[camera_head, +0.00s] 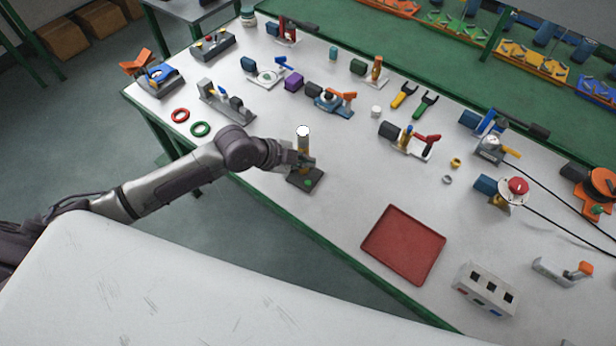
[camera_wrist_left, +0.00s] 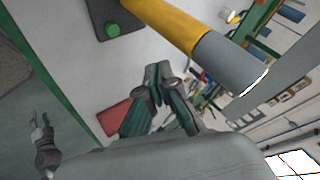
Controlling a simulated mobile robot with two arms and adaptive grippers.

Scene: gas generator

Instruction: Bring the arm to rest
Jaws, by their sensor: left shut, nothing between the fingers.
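My left gripper (camera_head: 303,162) is over the near left part of the table, beside an upright post (camera_head: 303,140) with a pale round top. The post stands on a dark square base (camera_head: 306,181) with a green button. In the left wrist view the gripper's fingers (camera_wrist_left: 160,82) are together with nothing between them. The post, yellow below and grey above (camera_wrist_left: 232,62), passes close above the fingertips in that picture; I cannot tell whether they touch. The left arm reaches in from the left over the table edge. My right gripper is not in the head view.
The white table (camera_head: 335,215) holds a red tray (camera_head: 404,244), a grey block with square holes (camera_head: 485,290), red (camera_head: 180,115) and green (camera_head: 200,129) rings, and several fixtures at the back. Bare tabletop lies between the post and the tray.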

